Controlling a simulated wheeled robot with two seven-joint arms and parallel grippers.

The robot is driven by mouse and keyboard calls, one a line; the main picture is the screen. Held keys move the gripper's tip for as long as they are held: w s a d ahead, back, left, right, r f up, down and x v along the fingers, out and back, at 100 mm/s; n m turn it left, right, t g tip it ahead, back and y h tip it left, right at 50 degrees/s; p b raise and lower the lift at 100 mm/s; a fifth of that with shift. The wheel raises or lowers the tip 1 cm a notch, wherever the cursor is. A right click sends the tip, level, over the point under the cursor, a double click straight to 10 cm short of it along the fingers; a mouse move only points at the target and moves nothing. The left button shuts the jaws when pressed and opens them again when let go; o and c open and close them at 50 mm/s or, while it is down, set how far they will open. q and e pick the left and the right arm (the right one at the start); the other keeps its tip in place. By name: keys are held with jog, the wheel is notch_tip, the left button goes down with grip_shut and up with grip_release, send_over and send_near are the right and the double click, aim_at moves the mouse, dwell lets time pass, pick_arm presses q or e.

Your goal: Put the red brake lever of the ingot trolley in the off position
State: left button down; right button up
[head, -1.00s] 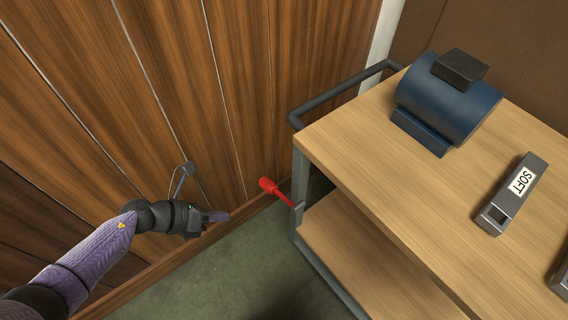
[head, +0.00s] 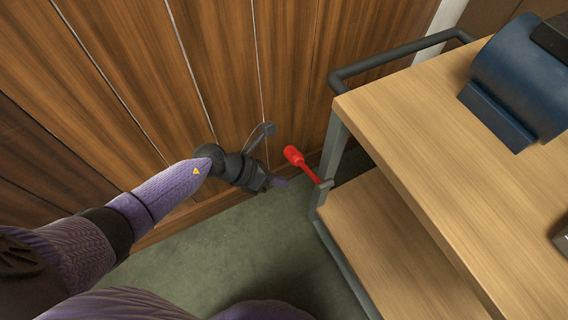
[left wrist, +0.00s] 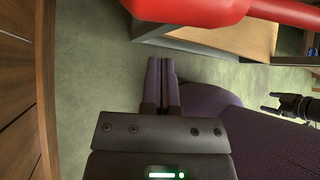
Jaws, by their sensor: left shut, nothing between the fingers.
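The red brake lever (head: 309,168) sticks out from the corner post of the ingot trolley (head: 420,130), its thick knob pointing up and left in the head view. My left gripper (head: 279,182) is shut and empty, just left of and below the knob in that picture, apart from it. In the left wrist view the closed fingertips (left wrist: 161,62) point up the picture, and the large red lever (left wrist: 190,8) crosses the top edge beyond them. My right gripper (left wrist: 272,103) shows small at the right of the left wrist view, its fingers apart and empty.
A blue cylindrical block (head: 515,75) stands on the trolley's wooden top. A dark handle rail (head: 395,57) runs along the trolley's far left end. A brown wood-panelled wall (head: 215,75) stands behind my left arm. Green floor (head: 240,260) lies clear between wall and trolley.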

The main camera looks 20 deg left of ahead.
pick_arm(q)
jog(key=shift+w+r, duration=0.6)
jog(key=shift+r, duration=0.25)
jog(key=shift+w+r, duration=0.6)
jog(key=shift+r, duration=0.2)
pick_arm(e)
jog(key=shift+w+r, duration=0.35)
jog(key=shift+w, duration=0.05)
